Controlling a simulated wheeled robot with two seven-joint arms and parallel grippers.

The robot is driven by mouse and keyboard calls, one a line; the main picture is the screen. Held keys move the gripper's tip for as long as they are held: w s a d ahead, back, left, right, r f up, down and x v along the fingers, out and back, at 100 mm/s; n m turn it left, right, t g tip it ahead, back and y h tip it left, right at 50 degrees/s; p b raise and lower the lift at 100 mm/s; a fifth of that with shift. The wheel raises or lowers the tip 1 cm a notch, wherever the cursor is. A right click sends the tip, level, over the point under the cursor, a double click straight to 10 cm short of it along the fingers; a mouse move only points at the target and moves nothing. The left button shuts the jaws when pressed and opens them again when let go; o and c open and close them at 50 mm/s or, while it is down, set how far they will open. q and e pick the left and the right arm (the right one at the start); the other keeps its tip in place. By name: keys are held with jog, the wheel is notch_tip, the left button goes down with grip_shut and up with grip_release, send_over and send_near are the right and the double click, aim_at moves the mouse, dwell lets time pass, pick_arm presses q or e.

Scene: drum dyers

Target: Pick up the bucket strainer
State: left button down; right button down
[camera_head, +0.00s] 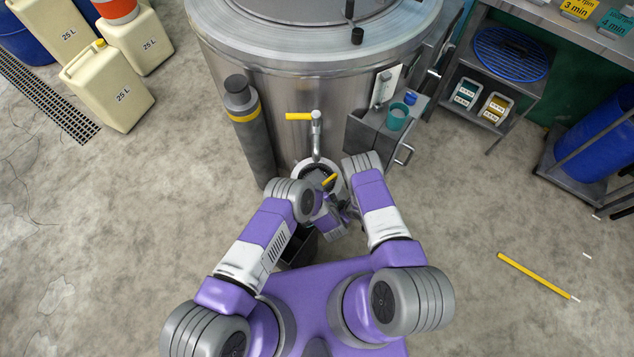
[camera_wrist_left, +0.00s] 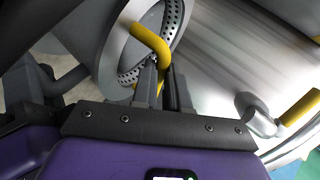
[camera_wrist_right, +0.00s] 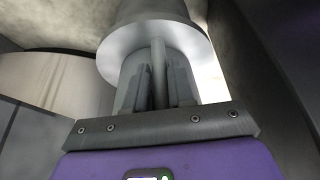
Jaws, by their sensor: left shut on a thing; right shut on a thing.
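The bucket strainer (camera_head: 312,170) is a round metal vessel with a pale rim, below the tap at the front of the big drum; my arms partly cover it. In the left wrist view its perforated wall (camera_wrist_left: 174,18) and bent yellow handle (camera_wrist_left: 150,40) show close up. My left gripper (camera_wrist_left: 160,75) is shut on the yellow handle. My right gripper (camera_wrist_right: 158,75) is shut on a narrow grey upright bar under a round metal flange (camera_wrist_right: 150,40). I cannot tell whether that bar belongs to the strainer. In the head view both gripper tips are largely hidden.
The steel drum (camera_head: 290,85) stands directly ahead, with a yellow-handled tap (camera_head: 316,130) above the strainer. A dark grey cylinder (camera_head: 250,130) is at left, and a metal box with a teal cup (camera_head: 397,117) at right. A dark bin (camera_head: 298,247) is below my arms. Open floor lies on both sides.

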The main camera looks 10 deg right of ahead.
pick_arm(q)
jog(key=shift+r, duration=0.1)
notch_tip(320, 180, up, 10)
dwell(0.5)
pick_arm(e)
jog(key=c, duration=0.9)
grip_release()
jog(key=v, duration=1.2)
